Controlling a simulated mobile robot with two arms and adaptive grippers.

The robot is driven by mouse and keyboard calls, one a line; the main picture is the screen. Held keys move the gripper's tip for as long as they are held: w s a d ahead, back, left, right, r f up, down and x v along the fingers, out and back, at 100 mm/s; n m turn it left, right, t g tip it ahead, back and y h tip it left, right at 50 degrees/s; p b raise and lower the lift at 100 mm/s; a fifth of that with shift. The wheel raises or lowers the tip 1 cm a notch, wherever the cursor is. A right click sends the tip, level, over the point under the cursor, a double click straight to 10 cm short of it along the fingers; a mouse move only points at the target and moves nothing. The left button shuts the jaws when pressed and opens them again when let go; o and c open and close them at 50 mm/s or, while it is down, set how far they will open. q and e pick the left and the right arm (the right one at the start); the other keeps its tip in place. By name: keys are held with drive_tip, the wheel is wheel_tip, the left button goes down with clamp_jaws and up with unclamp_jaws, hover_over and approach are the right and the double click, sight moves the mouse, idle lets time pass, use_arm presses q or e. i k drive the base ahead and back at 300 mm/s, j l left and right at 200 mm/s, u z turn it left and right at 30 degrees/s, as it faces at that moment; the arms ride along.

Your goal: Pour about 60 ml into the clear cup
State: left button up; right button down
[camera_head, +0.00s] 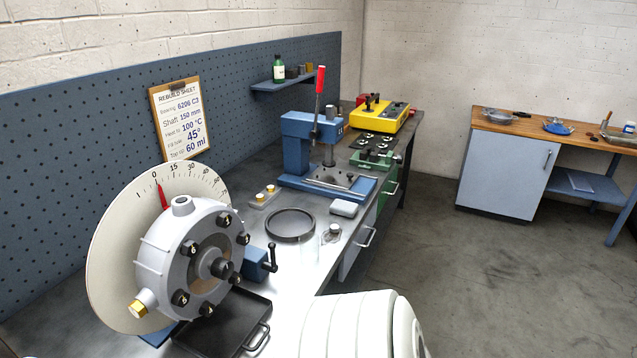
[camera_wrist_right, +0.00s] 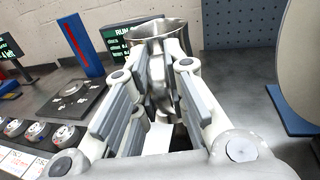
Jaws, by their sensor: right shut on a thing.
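My right gripper (camera_wrist_right: 158,85) is in the right wrist view, its fingers shut around a shiny metal vessel (camera_wrist_right: 157,30) with a wide flared rim. The vessel's inside and contents cannot be seen. In the head view a faint, clear cup-like cylinder (camera_head: 305,250) stands on the metal bench, in front of a dark round tray. Its outline is hard to make out and no liquid shows in it. My left gripper is in neither view. The rebuild sheet (camera_head: 178,115) on the pegboard ends with a top-up line of 60 ml.
A blue press (camera_head: 315,150) stands farther back. The right wrist view shows a black plate device (camera_wrist_right: 72,100) and several small discs (camera_wrist_right: 38,132) at left.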

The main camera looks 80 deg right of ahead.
sight(309, 241)
drive_tip(key=k+z, duration=0.4)
drive_tip(key=l+z, duration=0.2)
drive_tip(key=z, duration=0.2)
drive_tip(key=i+l+z, duration=0.1)
drive_tip(key=z, duration=0.3)
